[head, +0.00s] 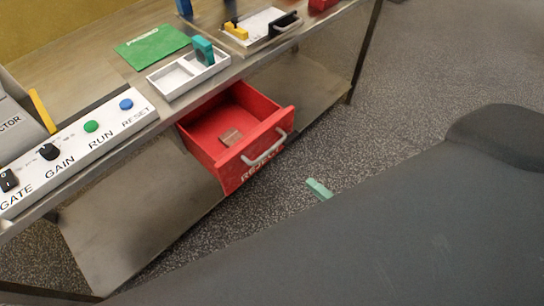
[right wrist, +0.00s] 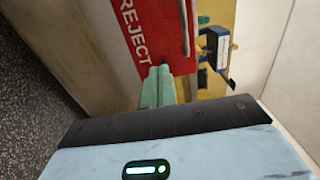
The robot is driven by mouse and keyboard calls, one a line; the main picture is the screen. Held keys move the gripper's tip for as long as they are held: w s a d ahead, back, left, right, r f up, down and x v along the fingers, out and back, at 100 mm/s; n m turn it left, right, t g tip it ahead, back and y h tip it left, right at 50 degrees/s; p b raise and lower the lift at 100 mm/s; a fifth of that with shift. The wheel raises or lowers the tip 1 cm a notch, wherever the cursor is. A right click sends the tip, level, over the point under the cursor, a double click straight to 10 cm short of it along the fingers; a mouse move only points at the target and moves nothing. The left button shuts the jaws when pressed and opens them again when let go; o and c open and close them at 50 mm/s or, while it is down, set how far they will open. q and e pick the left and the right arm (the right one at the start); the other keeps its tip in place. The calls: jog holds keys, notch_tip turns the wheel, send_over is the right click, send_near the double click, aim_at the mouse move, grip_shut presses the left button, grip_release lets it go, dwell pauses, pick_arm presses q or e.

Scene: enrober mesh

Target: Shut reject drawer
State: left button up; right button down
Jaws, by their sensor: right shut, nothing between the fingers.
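The red reject drawer (head: 213,160) stands pulled out under the steel table, its inside visible. A small brownish block (head: 231,137) lies in it. A pale grey bar handle (head: 265,150) is on its front. My right gripper (head: 319,188) shows as green fingertips in front of the drawer, to the right of its front face and apart from it. In the right wrist view, its green fingers (right wrist: 157,87) are together and empty, pointing toward the red front (right wrist: 140,30) lettered REJECT. Whether they touch it there is hard to tell. My left gripper is not in view.
Above the drawer, the table carries a white tray (head: 168,82) with a teal block (head: 203,50), a green card (head: 152,46) and a control panel (head: 70,152) with buttons. A lower shelf (head: 120,235) lies below. Speckled floor (head: 420,75) is clear at right.

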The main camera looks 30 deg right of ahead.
aim_at(267, 148)
jog(key=p+x, duration=0.1)
jog(key=x, duration=1.1)
jog(key=shift+w+a, duration=0.15)
jog(key=shift+w, duration=0.15)
jog(key=shift+w+a, duration=0.2)
jog(key=shift+w, duration=0.35)
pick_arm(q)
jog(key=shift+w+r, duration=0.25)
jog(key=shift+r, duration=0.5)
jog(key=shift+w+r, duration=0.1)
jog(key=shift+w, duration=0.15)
pick_arm(e)
jog(key=shift+w, duration=0.1)
